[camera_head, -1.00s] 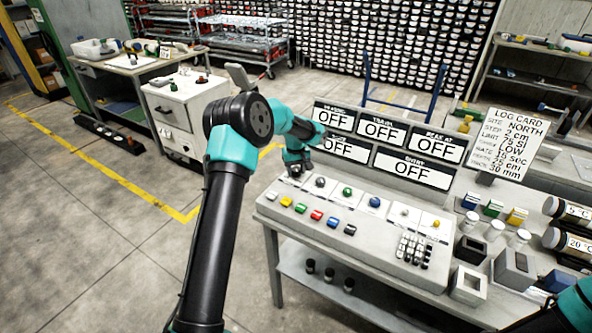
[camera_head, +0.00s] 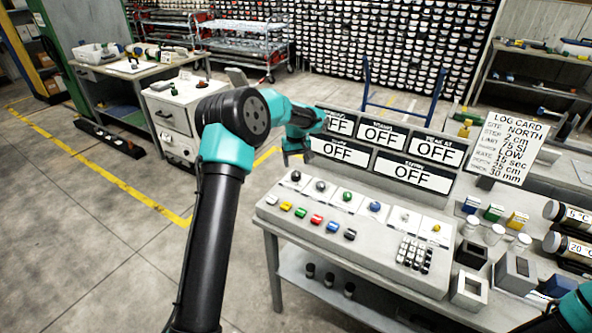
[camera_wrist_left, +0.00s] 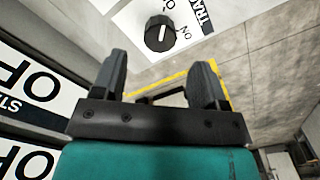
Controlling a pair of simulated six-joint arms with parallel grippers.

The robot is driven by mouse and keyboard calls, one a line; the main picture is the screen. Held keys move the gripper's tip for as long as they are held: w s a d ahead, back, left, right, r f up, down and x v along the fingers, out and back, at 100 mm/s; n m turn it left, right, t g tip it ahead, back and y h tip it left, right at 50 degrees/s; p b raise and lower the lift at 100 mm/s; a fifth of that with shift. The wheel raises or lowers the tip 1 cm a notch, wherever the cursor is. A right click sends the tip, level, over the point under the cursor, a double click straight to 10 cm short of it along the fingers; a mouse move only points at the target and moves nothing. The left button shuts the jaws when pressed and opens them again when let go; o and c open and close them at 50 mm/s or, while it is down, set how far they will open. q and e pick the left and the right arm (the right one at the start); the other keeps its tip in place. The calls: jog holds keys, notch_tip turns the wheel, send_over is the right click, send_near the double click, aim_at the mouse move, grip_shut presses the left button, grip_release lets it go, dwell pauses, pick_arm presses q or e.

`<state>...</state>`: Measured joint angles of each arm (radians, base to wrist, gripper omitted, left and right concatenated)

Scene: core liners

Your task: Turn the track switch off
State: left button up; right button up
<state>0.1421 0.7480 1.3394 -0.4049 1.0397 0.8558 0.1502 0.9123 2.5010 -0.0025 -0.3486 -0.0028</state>
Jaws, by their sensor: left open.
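The track switch, a round black knob (camera_wrist_left: 159,33), shows in the left wrist view on a white plate with "ON" and a partly cut-off "TRA" label. Its pointer setting is hard to read. In the head view, a black knob (camera_head: 296,176) stands at the left end of the console's back row; its label is too small to read. My left gripper (camera_head: 294,160) is above and behind that console corner, apart from the knobs. In the left wrist view its two fingers (camera_wrist_left: 158,82) are spread with nothing between them. My right gripper is out of view.
The console (camera_head: 300,236) also carries other knobs, coloured buttons and a keypad (camera_head: 415,252). Sign boards reading OFF (camera_head: 414,173) stand behind it. A log card (camera_head: 510,146) and sample blocks are on the right. Open floor lies left of the console.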

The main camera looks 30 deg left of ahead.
aim_at(296, 173)
pick_arm(q)
notch_tip(296, 173, up, 11)
dwell(0.3)
dwell(0.4)
